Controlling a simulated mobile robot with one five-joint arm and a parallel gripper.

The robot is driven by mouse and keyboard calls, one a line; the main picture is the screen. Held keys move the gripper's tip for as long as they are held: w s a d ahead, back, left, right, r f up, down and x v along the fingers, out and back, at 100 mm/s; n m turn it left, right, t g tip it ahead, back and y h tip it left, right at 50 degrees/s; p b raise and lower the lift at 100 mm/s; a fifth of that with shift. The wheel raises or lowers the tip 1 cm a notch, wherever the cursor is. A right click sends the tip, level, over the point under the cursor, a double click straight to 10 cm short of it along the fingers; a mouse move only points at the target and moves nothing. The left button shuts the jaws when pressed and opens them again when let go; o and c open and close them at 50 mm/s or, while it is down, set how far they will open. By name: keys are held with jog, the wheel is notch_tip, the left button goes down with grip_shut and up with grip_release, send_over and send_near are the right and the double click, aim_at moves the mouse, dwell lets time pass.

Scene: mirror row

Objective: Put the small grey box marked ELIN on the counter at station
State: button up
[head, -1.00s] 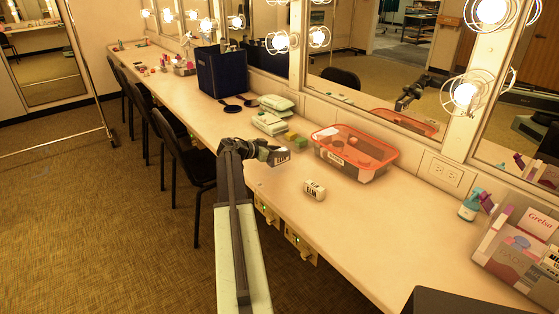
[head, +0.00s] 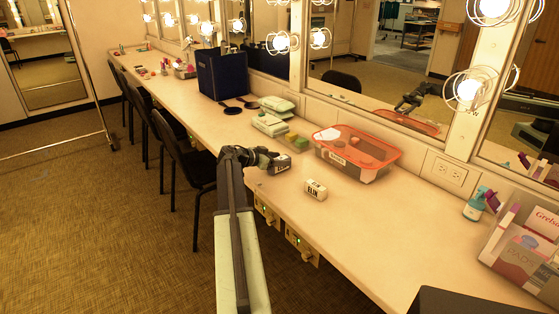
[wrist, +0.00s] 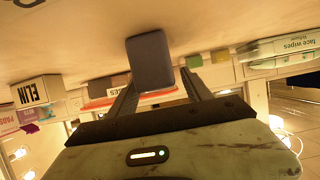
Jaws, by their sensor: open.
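A small grey box (head: 281,165) with a label sits at the counter (head: 375,225) near its front edge, at the end of my arm in the head view. Its label is too small to read surely now. In the wrist view the plain grey box (wrist: 149,62) stands just past my fingertips, against the counter surface. My gripper (head: 271,160) is open around or just behind the box; finger contact cannot be told. A white box marked ELIN (head: 315,189) stands on the counter to the right, and it also shows in the wrist view (wrist: 37,93).
An orange-rimmed clear bin (head: 356,153) stands behind, with wipes packs (head: 270,124) and small sponges (head: 296,142) to its left. A dark blue box (head: 222,75) stands farther along. Chairs (head: 185,150) line the front edge.

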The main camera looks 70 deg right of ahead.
jog(key=p+v, duration=0.4)
jog(key=v, duration=0.8)
jog(key=w+a+f+n+t+y, duration=0.1)
jog(key=w+a+f+n+t, duration=0.2)
jog(key=w+a, duration=0.5)
jog(key=w+a+f+n+t+y, duration=0.15)
jog(key=w+a+f+n, duration=0.3)
jog(key=a, duration=0.75)
jog(key=w+a+f+n+t+y, duration=0.15)
jog(key=w+a+n, duration=0.25)
jog(key=w+a, duration=0.45)
jog(key=a+f+n+y, duration=0.2)
jog(key=a+n, duration=0.2)
jog(key=a, duration=1)
jog(key=a+f+n+y, duration=0.1)
jog(key=a+n, duration=0.3)
jog(key=a, duration=1)
jog(key=a+f+n+t+y, duration=0.1)
jog(key=a+n+y, duration=0.3)
jog(key=a, duration=1)
jog(key=shift+s+f+n, duration=0.3)
jog(key=shift+f+n, duration=0.25)
jog(key=shift+f, duration=0.3)
